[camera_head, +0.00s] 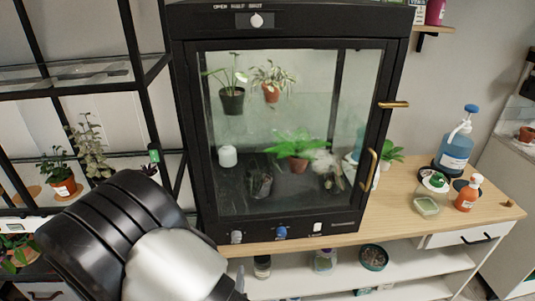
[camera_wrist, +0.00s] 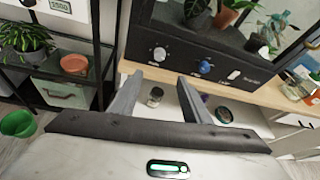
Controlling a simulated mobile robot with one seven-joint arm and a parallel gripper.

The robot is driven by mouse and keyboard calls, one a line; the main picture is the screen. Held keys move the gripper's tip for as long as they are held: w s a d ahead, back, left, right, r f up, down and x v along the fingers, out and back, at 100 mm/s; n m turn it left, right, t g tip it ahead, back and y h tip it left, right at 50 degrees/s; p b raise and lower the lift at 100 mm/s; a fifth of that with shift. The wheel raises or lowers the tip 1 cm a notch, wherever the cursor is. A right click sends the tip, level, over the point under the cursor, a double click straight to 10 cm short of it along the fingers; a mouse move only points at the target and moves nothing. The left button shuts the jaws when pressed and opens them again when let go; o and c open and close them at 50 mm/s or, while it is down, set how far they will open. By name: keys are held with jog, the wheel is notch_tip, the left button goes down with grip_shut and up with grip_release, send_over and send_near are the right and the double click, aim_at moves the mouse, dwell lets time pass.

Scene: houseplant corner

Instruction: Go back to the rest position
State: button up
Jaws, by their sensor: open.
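My gripper (camera_wrist: 157,98) is open and empty in the wrist view, its two grey fingers apart with nothing between them. The fingers point toward the shelf front below the black glass cabinet (camera_wrist: 172,50). In the head view my arm covers the lower left, and my fingers are mostly hidden behind it. The glass cabinet (camera_head: 187,130) stands on the wooden counter to the right of my arm, with its door closed.
Potted plants hang and stand inside the cabinet. A blue pump bottle (camera_head: 456,150) and an orange bottle (camera_head: 467,193) stand on the wooden counter (camera_head: 405,205). A black rack (camera_head: 150,70) with plants is at left. Jars sit on the white shelf (camera_head: 400,262) below.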

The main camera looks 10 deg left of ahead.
jog(key=w+d+r+m+g+h+p, duration=0.1)
jog(key=w+d+r+m+h, duration=0.25)
jog(key=d+r+m, duration=0.35)
jog(key=w+d+r+m+g+h+p, duration=0.1)
jog(key=w+d+r+m+h, duration=0.2)
jog(key=d+r+m+h, duration=0.45)
jog(key=s+d+r+m+g, duration=0.3)
jog(key=d+r+m, duration=0.15)
jog(key=d, duration=0.35)
jog(key=s+d+r+m+g, duration=0.3)
jog(key=d+r+m, duration=0.15)
jog(key=d, duration=0.25)
jog(key=s+r+m+y+p, duration=0.3)
jog(key=s+r+m+y, duration=0.6)
jog(key=m, duration=0.7)
notch_tip(320, 180, up, 3)
jog(key=shift+d+r, duration=0.15)
jog(key=shift+d, duration=0.1)
jog(key=shift+s, duration=0.1)
